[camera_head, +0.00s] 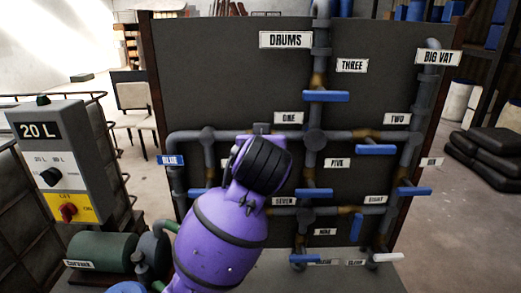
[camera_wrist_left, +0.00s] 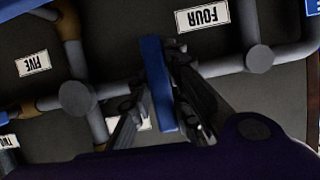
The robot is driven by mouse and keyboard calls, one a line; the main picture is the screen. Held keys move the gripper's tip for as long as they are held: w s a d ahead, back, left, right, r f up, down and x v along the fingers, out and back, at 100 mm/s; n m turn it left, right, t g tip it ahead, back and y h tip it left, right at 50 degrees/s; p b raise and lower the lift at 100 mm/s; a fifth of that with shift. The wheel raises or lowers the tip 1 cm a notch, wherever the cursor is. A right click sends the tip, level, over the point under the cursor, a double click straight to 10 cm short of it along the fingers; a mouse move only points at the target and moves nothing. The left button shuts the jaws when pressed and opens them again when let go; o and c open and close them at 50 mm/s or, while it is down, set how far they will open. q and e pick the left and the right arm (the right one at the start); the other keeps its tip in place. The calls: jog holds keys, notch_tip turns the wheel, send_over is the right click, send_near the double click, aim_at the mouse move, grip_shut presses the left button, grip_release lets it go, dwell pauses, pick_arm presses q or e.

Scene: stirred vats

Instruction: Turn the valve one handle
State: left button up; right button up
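In the head view my purple left arm covers the valve one handle and the gripper's fingers. The label ONE (camera_head: 289,118) shows just right of the wrist. In the left wrist view, which is upside down, a blue handle (camera_wrist_left: 154,62) stands across the grey pipe between two round joints. By its place this is the valve one handle. My left gripper (camera_wrist_left: 154,90) has one dark finger along the handle's right side and the other near its left side. I cannot tell whether both fingers press on it. My right gripper is not in view.
Other blue handles sit close by on the dark panel, among them one under THREE (camera_head: 326,96) and one under TWO (camera_head: 376,150). Grey pipes (camera_head: 350,137) run between them. A control box (camera_head: 58,160) and a green motor (camera_head: 98,251) stand at the left.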

pick_arm(q)
jog(key=o, duration=0.4)
jog(key=shift+c, duration=0.2)
jog(key=v, duration=1.2)
